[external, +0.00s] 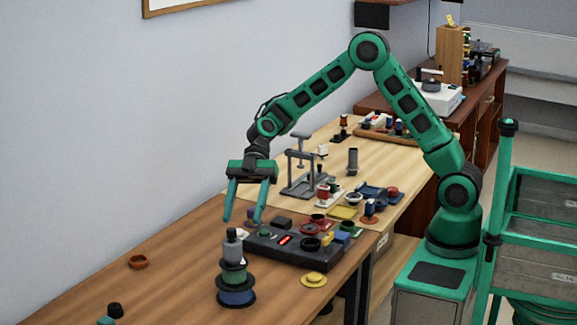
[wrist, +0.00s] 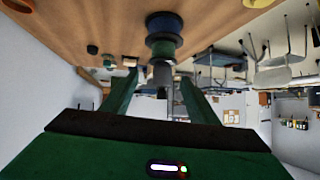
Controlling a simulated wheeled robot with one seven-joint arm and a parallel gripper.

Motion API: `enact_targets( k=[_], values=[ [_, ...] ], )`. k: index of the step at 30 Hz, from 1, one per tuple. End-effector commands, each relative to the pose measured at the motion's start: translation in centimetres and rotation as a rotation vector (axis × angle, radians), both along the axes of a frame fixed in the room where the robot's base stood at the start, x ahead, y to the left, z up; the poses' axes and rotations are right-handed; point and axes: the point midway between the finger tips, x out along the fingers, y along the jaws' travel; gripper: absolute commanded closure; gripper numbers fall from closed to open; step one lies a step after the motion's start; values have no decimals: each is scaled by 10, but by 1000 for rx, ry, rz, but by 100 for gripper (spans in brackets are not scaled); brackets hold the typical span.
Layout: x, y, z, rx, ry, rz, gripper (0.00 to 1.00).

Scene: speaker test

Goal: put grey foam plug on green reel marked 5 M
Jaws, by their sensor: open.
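A green reel (external: 233,275) with dark flanges sits on a blue reel (external: 236,298) near the front of the wooden table. A grey piece (external: 232,250) with a darker knob-like top stands upright on the green reel; it looks like the grey foam plug. No 5 M mark is legible. My gripper (external: 242,221) is open and empty, fingers pointing down, its tips close to the grey piece's top. In the wrist view the grey piece (wrist: 162,73), green reel (wrist: 163,48) and blue reel (wrist: 164,23) line up between or beyond my fingers (wrist: 158,78); contact cannot be told.
A dark console (external: 270,251) with a red display and small items stands right of the reels. A yellow disc (external: 314,279) lies in front of it. A brown ring (external: 138,262) lies left. The table between ring and reels is clear. A wall runs behind.

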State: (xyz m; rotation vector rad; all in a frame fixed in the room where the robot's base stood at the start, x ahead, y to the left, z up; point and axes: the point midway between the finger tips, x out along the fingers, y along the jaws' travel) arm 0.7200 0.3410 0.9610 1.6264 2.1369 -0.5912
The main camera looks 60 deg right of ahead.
Motion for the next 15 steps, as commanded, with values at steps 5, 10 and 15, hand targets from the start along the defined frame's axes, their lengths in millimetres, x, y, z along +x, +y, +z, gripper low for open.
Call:
enact_targets(
  k=[5, 10, 15],
  values=[
    [11, -91, -3, -263, 57, -255, 46],
    [5, -189, -2, -477, 146, -545, 46],
    [-26, -288, 6, -642, 259, -864, 46]
  ],
)
